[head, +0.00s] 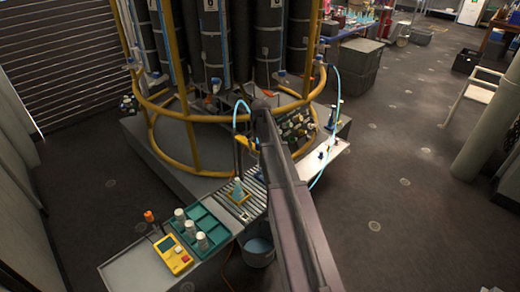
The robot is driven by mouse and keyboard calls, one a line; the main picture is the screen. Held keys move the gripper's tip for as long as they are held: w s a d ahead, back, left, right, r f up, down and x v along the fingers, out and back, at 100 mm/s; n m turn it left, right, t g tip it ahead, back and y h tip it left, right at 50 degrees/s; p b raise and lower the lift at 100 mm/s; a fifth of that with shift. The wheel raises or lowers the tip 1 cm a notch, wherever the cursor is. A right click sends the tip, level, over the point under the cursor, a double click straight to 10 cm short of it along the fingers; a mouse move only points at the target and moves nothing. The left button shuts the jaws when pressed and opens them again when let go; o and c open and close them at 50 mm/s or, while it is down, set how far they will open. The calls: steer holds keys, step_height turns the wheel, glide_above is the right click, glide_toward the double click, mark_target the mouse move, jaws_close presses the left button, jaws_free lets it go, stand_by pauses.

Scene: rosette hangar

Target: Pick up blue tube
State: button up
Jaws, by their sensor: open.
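A light-blue, narrow item (238,189), probably the blue tube, stands in a small yellow holder (240,198) on the grey roller strip in the head view. It is small, so I cannot make out its exact shape. My arm reaches in from the bottom, and my gripper (238,172) hangs down at its far end, open, just above the light-blue item. The fingertips are small and dark, and I cannot tell whether they touch it.
A teal tray (217,230) with several white-capped containers and a yellow meter (173,256) are at the front left. A bucket (258,250) stands below the strip. Yellow rails (197,150) ring the tall dark cylinders. A light-blue hose (335,100) hangs at the right. Open floor lies further right.

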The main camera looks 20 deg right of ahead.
steer(key=c, duration=1)
steer(key=shift+r, duration=0.2)
step_height(320, 180, up, 18)
steer(key=p, duration=1.8)
steer(key=shift+f, duration=0.2)
steer(key=shift+r, duration=0.15)
steer(key=shift+r+p, duration=6.2)
steer(key=shift+p, duration=0.15)
